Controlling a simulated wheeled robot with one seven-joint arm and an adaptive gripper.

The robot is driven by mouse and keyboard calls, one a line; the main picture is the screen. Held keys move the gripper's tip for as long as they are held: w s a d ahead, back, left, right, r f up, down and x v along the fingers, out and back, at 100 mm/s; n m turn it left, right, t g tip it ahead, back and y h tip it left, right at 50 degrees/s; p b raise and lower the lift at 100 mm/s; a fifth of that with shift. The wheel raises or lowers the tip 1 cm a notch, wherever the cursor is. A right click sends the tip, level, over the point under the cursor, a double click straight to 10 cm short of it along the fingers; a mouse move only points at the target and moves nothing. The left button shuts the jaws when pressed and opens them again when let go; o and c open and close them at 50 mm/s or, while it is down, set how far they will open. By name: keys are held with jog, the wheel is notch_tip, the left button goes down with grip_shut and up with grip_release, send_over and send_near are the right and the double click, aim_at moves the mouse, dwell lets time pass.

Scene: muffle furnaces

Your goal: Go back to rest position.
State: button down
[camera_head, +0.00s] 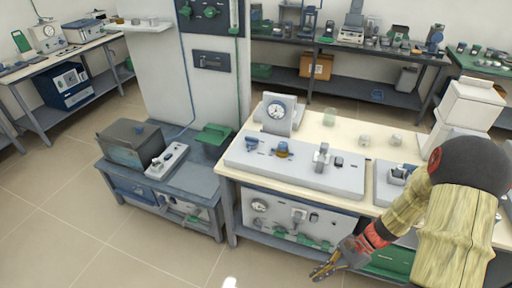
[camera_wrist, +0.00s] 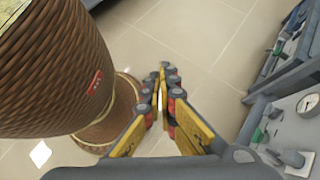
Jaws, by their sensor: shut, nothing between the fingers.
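My gripper (camera_head: 320,272) hangs low in front of the cream-topped bench, at the bottom of the head view, above the tiled floor. My arm comes down from the right. In the wrist view, the yellow fingers of my gripper (camera_wrist: 162,68) come together at their tips with nothing between them. The cream-topped bench (camera_head: 345,130) stands behind my gripper.
A grey panel (camera_head: 300,170) and a dial gauge (camera_head: 278,113) are on the bench. A low grey table (camera_head: 190,180) stands to its left. The wrist view shows the bench's edge and a gauge (camera_wrist: 308,104) at right. Floor (camera_head: 60,220) at left is clear.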

jog(key=s+r+n+t+h, duration=0.2)
jog(key=r+n+t+h, duration=0.1)
jog(key=r, duration=0.8)
jog(key=s+a+r+n+t+h, duration=0.1)
jog(key=s+r+n+t+h, duration=0.1)
jog(key=r+n, duration=0.4)
jog(key=s+r+n+t+h, duration=0.2)
jog(key=r+n+t+h, duration=0.1)
jog(key=r, duration=1.2)
jog(key=shift+s+a+r+n+t+h, duration=0.35)
jog(key=shift+n+h, duration=0.35)
jog(key=shift+n, duration=0.4)
jog(key=c, duration=2.5)
grip_release()
jog(key=shift+c, duration=0.2)
